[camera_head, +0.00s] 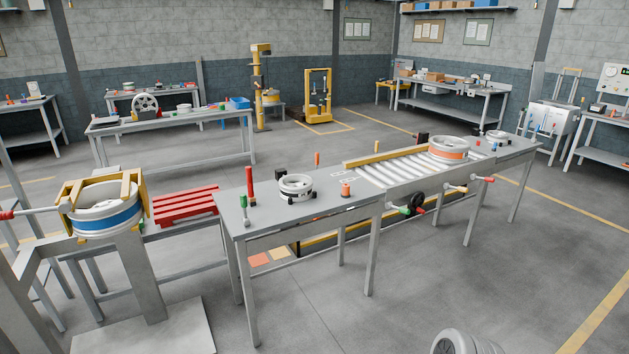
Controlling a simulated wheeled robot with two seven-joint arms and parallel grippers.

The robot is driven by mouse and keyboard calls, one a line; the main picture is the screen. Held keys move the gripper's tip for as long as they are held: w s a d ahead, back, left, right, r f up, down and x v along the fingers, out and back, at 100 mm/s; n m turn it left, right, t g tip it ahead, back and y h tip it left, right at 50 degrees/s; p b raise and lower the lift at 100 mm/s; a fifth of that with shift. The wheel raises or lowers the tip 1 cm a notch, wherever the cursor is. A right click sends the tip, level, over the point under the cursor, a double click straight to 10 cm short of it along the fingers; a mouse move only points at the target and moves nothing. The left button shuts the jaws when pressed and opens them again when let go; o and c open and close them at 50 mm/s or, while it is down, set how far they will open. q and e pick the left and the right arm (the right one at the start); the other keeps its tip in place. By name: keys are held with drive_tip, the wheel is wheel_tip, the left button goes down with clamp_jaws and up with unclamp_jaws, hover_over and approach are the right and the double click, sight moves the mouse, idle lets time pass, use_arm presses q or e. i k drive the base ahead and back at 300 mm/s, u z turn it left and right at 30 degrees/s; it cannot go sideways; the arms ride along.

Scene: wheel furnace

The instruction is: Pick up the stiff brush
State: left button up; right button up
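I cannot make out for certain which thing is the stiff brush. An upright orange handle-like piece (317,159) shows behind the bench's back edge. A grey wheel (296,184) lies flat among them. Neither of my grippers shows in this view.
A roller conveyor (385,171) on the bench's right half carries an orange-banded wheel (449,147). Left is a clamp stand with a blue-banded wheel (106,221) and a red slatted rack (185,204). Handles stick out of the bench's front. Floor in front is mostly clear.

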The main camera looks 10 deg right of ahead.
sight(252, 199)
drive_tip(key=z, duration=0.5)
drive_tip(key=i, duration=1.35)
drive_tip(key=u, duration=0.9)
drive_tip(key=i, duration=0.85)
drive_tip(key=u, duration=0.8)
